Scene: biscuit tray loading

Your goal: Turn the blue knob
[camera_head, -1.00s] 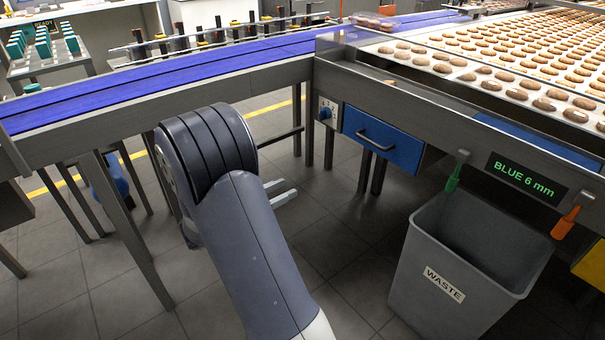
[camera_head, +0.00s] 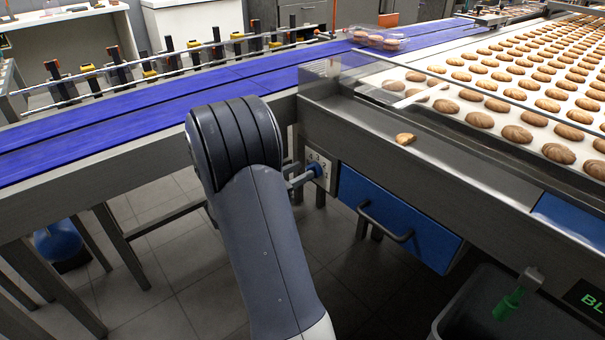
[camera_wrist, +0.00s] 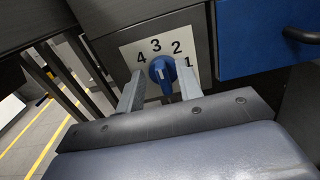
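The blue knob (camera_wrist: 162,72) sits on a white dial plate (camera_wrist: 138,52) marked 1, 2, 3 and 4, seen close in the wrist view. My gripper (camera_wrist: 160,84) is open, with one finger on each side of the knob; a gap shows at both sides, though I cannot tell exact contact. In the head view the knob (camera_head: 316,170) shows below the conveyor corner, right beside my fingertips (camera_head: 303,178). My arm hides part of the frame behind.
A blue drawer (camera_head: 395,220) with a dark bar handle is just right of the plate. The blue conveyor belt (camera_head: 140,104) runs above and left. A biscuit bed (camera_head: 470,75) lies right. The grey waste bin (camera_head: 470,310) stands at the lower right.

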